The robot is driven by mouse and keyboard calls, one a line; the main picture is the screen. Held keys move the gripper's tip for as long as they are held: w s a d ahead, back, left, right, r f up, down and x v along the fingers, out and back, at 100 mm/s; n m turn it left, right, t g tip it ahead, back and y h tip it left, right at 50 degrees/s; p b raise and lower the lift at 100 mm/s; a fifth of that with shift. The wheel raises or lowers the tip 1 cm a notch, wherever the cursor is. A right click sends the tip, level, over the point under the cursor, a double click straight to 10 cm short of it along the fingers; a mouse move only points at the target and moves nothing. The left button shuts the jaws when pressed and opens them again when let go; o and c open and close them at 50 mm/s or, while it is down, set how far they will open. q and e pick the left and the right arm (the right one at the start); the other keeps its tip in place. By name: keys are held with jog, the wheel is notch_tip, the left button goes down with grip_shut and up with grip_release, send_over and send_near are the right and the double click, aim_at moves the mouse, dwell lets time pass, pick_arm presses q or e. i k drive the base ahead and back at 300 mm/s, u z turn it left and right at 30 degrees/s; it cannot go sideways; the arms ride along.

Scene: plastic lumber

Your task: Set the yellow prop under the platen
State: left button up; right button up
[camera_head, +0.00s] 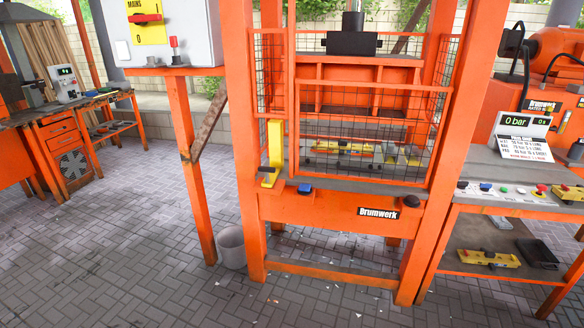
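The platen looks to be the orange crosspiece (350,74) under the dark ram block (352,43), raised above the press bed. A wire mesh guard (372,118) stands in front of the opening. Behind the mesh a yellow and grey mould-like piece (340,147) lies on the bed. Neither of my grippers is in view.
A control table (520,206) with buttons and a "0 bar" display (524,122) stands at the right. Its lower shelf holds a yellow tool (489,258). A switch box (165,32) hangs at the left. A grey bucket (232,247) stands on the floor. The paving at the front left is clear.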

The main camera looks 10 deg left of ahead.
aim_at(276, 127)
jog(key=i, duration=0.7)
jog(key=u, duration=1.05)
